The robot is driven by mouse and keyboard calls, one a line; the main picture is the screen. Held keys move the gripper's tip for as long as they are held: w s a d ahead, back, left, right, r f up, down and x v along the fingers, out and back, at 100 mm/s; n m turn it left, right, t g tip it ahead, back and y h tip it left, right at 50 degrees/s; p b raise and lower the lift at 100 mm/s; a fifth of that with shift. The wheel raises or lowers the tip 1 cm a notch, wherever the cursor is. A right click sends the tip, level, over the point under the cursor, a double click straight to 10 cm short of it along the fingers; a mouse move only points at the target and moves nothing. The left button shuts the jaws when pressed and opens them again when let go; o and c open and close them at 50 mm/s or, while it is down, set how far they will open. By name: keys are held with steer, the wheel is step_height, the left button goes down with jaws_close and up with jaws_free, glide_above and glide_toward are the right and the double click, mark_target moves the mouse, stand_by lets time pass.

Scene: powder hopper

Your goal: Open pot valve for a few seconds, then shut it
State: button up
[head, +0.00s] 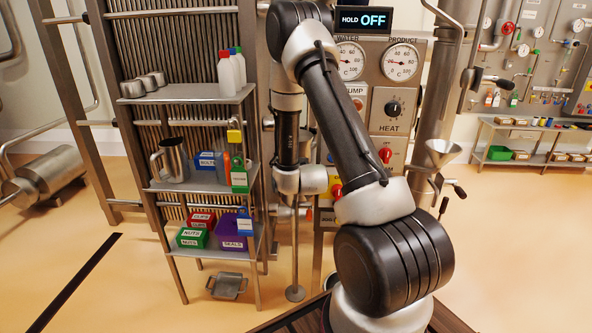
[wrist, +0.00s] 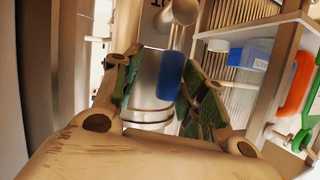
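In the wrist view, my gripper (wrist: 160,72) is open, its two green-padded fingers apart. A blue handle (wrist: 171,78) on a steel fitting stands between them, nearer the right finger; I cannot tell whether it touches. Behind it is a shiny steel cylinder with ring grooves (wrist: 150,100). No label shows whether the blue handle is the pot valve's. In the head view my arm covers the middle, and my gripper and the blue handle cannot be made out there.
In the head view, a gauge panel (head: 386,102) with an "OFF" display (head: 375,20) and red handles stands behind my arm. A shelf rack (head: 190,95) with bottles, a jug (head: 172,160) and bins is at left. A steel funnel (head: 442,150) is at right.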

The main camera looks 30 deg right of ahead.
steer(key=v, duration=0.7)
stand_by(5.3)
